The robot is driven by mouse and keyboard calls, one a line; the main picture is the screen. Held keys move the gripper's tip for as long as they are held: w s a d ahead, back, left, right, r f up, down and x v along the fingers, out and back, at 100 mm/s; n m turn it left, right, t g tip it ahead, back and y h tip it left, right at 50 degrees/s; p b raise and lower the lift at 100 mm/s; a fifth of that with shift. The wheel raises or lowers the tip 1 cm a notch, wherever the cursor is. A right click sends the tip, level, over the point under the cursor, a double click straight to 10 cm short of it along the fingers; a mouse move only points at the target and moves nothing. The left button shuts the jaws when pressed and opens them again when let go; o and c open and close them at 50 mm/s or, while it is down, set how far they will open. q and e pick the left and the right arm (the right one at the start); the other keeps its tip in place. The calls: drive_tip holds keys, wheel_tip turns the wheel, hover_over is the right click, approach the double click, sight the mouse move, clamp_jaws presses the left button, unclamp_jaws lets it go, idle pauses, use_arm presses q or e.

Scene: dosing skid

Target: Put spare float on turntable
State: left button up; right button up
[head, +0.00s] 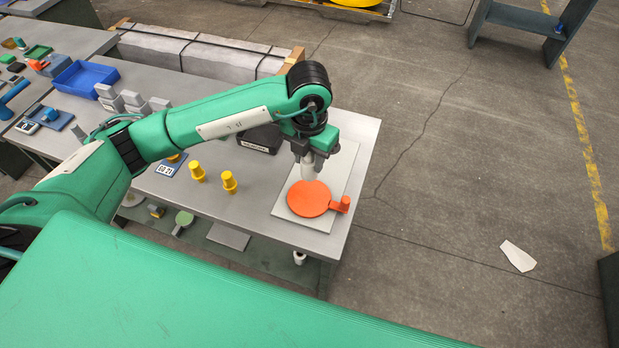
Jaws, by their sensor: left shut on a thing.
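The turntable (309,201) is an orange disc with a small orange knob at its right side, on a pale grey plate near the right end of the metal bench. My left gripper (308,170) points down over the back part of the disc. It is shut on a pale, narrow piece that looks like the spare float (308,175). The fingers hide much of this piece, and I cannot tell whether its lower end touches the disc. My right gripper is not in view.
Two yellow knobbed pieces (229,181) stand on the bench (262,189) left of the plate. A dark box (262,138) stands behind them. A blue tray (84,77) and grey blocks (132,101) are farther left. The floor right of the bench is mostly clear.

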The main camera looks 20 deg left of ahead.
use_arm(q)
wheel_tip(320, 180, down, 10)
drive_tip(key=shift+r+p, duration=0.1)
drive_tip(key=shift+p, duration=0.8)
drive_tip(key=o, duration=0.6)
drive_tip(key=shift+f, duration=0.25)
drive_tip(key=o, duration=0.4)
drive_tip(key=shift+r, duration=0.15)
